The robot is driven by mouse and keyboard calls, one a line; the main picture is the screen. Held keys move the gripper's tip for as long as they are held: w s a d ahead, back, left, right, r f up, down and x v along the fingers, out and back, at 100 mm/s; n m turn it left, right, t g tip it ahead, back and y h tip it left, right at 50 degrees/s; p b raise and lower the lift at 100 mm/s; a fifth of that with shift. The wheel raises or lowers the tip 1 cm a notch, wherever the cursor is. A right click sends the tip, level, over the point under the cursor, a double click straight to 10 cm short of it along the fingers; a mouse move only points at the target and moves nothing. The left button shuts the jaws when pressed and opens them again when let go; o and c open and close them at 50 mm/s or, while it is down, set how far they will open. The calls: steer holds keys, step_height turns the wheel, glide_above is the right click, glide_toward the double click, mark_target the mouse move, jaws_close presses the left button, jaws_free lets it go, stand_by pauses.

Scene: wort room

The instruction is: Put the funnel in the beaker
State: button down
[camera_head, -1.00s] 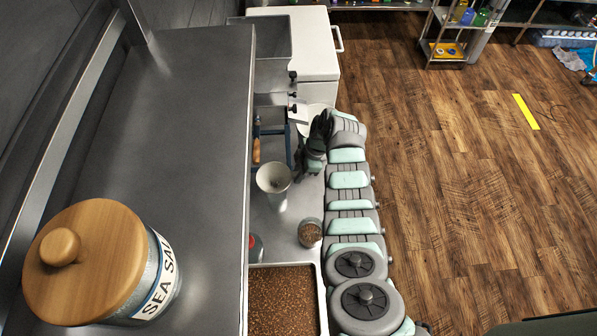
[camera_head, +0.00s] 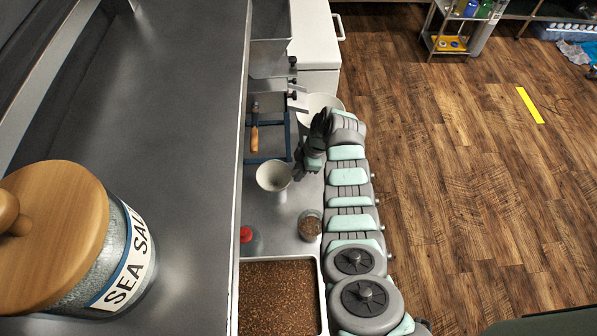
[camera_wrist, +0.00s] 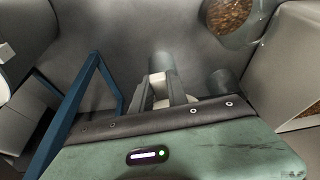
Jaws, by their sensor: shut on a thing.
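The pale cream funnel (camera_head: 273,177) has its wide mouth facing up and sits at my gripper's tips in the head view. My gripper (camera_head: 299,172) is shut on it, to the right of the cone. In the wrist view my fingers (camera_wrist: 161,90) are close together with something pale between them; the cone is hard to make out there. A clear glass vessel with brown grains (camera_head: 309,225), which looks like the beaker, stands on the grey counter in front of my gripper and right of the funnel. It also shows at the top of the wrist view (camera_wrist: 230,16). The funnel is apart from it.
A tray of brown grain (camera_head: 277,297) lies at the front. A red-topped glass item (camera_head: 248,240) stands left of the beaker. A shelf with a sea salt jar (camera_head: 70,240) overhangs the left.

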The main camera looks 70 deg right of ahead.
steer(key=shift+f+b, duration=1.5)
steer(key=c, duration=1.2)
jaws_free()
steer(key=v, duration=1)
steer(key=shift+r, duration=0.4)
steer(key=shift+s, duration=0.15)
